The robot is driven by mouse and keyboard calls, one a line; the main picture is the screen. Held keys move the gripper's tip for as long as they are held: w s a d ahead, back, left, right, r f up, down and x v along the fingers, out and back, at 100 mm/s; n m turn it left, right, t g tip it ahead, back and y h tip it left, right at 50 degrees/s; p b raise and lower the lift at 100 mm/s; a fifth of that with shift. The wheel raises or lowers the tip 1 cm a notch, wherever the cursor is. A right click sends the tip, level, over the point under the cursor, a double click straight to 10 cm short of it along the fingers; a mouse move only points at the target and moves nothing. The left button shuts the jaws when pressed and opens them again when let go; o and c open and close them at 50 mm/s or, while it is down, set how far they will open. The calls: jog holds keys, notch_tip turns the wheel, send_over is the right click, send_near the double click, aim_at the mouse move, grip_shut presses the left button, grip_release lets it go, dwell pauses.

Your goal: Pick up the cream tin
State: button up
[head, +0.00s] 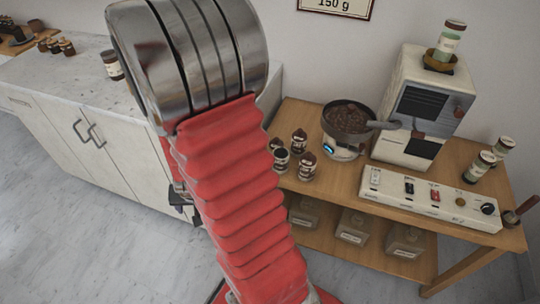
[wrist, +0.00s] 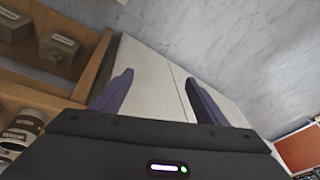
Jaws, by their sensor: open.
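I cannot tell which container is the cream tin, because the labels are too small to read. Several small brown-and-pale tins (head: 306,166) stand at the left end of the wooden cart in the head view. Brown-and-pale tins (wrist: 25,127) also show at the lower left of the wrist view, outside my fingers. My gripper (wrist: 160,78) is open and empty, with its two purple fingers apart in front of the white cabinet front. In the head view my arm hides most of the gripper.
A white counter (head: 60,85) holds a jar (head: 112,65). The grey floor (head: 60,220) is clear.

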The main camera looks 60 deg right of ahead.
jog(key=s+d+f+m+h, duration=0.2)
jog(key=d+f+m+h, duration=0.1)
jog(key=d+f, duration=0.3)
jog(key=m+g+h, duration=0.4)
jog(key=m+h, duration=0.1)
jog(key=h, duration=0.4)
send_near(277, 162)
jog(key=f+x, duration=0.1)
jog(key=x, duration=0.3)
jog(key=shift+w+a+r, duration=0.15)
jog(key=shift+w+r, duration=0.05)
jog(key=shift+r, duration=0.05)
jog(key=shift+x, duration=4.25)
jog(key=shift+d, duration=0.2)
